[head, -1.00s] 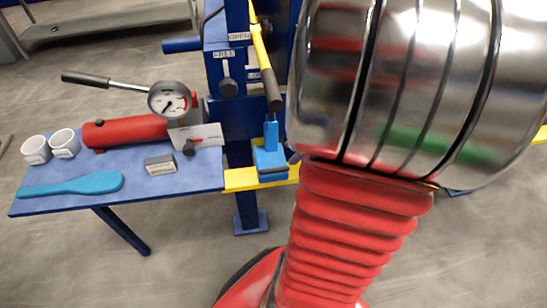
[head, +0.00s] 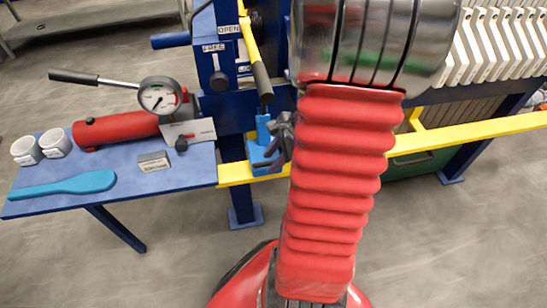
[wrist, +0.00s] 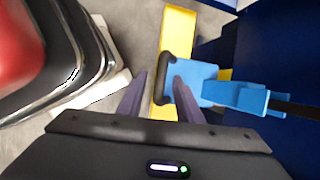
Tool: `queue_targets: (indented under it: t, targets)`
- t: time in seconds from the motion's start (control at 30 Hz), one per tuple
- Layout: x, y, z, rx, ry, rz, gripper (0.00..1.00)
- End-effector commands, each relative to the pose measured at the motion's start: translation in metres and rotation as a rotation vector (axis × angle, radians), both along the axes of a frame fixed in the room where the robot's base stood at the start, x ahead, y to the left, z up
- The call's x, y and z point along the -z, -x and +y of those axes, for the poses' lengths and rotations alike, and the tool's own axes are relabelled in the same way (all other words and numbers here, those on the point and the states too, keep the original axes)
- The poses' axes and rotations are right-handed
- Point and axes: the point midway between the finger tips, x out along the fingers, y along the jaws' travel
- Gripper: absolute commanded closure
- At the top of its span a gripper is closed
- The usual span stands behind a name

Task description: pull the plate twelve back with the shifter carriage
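The shifter carriage is a blue block (head: 262,150) with an upright post. It sits on the yellow rail (head: 235,174) beside the blue frame post. The wrist view shows its blue body (wrist: 203,78) and a black curved handle (wrist: 166,62). My gripper (wrist: 159,80) is open, with its two dark fingers apart and the handle between or just under the fingertips. I cannot tell if they touch it. In the head view my gripper (head: 283,140) is just right of the carriage, partly hidden by my arm. White plates (head: 500,45) hang in a row at upper right; I cannot tell which is twelve.
A blue side table (head: 110,200) at left holds a red pump cylinder (head: 115,130), a gauge (head: 160,96), two white cups and a blue spatula (head: 65,186). A lever (head: 255,60) rises above the carriage. The yellow rail runs right, below the plates.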

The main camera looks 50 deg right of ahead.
Motion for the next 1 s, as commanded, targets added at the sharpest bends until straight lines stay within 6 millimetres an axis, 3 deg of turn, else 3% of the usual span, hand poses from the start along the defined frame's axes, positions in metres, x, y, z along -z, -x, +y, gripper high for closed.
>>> queue_targets:
  t: [0.07, 0.53, 1.0]
  targets:
    - [-0.0001, 0.0001, 0.0001, 0.000, 0.000, 0.000, 0.68]
    - [-0.0001, 0.0003, 0.0006, -0.002, -0.001, 0.001, 1.00]
    - [0.0004, 0.0013, -0.0004, -0.001, -0.005, 0.002, 1.00]
